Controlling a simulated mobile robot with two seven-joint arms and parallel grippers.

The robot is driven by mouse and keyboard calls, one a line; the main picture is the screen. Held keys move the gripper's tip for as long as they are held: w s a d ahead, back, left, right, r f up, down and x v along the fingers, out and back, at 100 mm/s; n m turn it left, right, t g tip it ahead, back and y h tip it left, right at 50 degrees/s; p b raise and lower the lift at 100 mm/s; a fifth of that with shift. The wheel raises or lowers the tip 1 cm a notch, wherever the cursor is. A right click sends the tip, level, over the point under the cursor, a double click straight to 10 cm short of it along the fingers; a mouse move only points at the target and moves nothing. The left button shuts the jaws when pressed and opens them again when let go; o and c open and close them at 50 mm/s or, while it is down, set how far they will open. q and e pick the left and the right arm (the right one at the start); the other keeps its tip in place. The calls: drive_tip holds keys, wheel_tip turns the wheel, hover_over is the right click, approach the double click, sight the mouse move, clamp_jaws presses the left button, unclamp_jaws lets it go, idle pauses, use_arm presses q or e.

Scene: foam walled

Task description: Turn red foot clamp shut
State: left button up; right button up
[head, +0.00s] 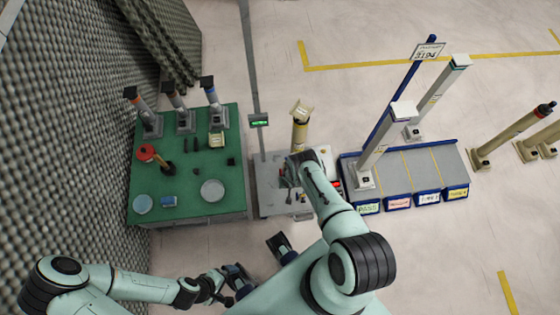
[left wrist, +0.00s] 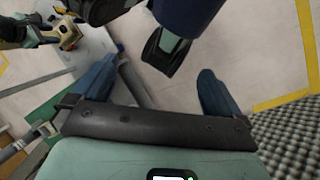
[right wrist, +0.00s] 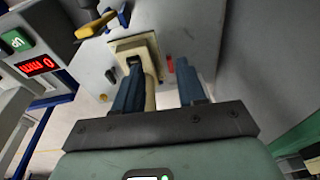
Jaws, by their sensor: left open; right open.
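A small red piece (right wrist: 169,63), which looks like the red foot clamp's handle, stands on the grey bench plate in the right wrist view, beside the square foot of a beige post (right wrist: 150,78). Whether the clamp is turned open or shut cannot be told. My right gripper (right wrist: 160,88) is open, its fingers apart, with the lower post partly behind its left finger. In the head view my right arm hides much of the bench around the clamp. My left gripper (left wrist: 156,88) is open and empty, held low over the floor, away from the bench; it also shows in the head view (head: 237,278).
A yellow and blue lever (right wrist: 98,25) and a red display (right wrist: 38,66) are near the post. A green table (head: 190,180) with several parts stands left of the grey bench. A grey rack (head: 430,165) with upright posts stands to the right.

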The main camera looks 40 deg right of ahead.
drive_tip(key=t+h+b, duration=0.1)
approach(281, 175)
drive_tip(key=shift+t+h, duration=0.3)
drive_tip(key=b+x, duration=0.2)
drive_tip(key=b, duration=0.2)
drive_tip(key=b+x, duration=0.2)
drive_tip(key=b, duration=0.3)
drive_tip(key=b+x, duration=0.2)
drive_tip(key=b, duration=0.2)
drive_tip(key=shift+s+a+f+b, duration=0.15)
drive_tip(key=shift+f+b, duration=0.2)
drive_tip(key=shift+f, duration=0.1)
drive_tip(key=shift+b+x, duration=0.75)
drive_tip(key=shift+b, duration=0.05)
drive_tip(key=shift+w+f+b, duration=0.2)
drive_tip(key=shift+f+b, duration=0.05)
drive_tip(key=shift+b, duration=0.05)
use_arm(q)
drive_tip(key=w+a+f+t+y, duration=0.1)
drive_tip(key=w+a+f+t, duration=0.1)
drive_tip(key=w+f, duration=0.3)
drive_tip(key=w+a+f+n+t+y, duration=0.1)
drive_tip(key=w+a+f, duration=0.2)
drive_tip(key=f, duration=1)
drive_tip(key=shift+w+a+t, duration=0.35)
drive_tip(key=shift+w+t, duration=0.05)
drive_tip(key=shift+w, duration=0.8)
use_arm(e)
clamp_jaws()
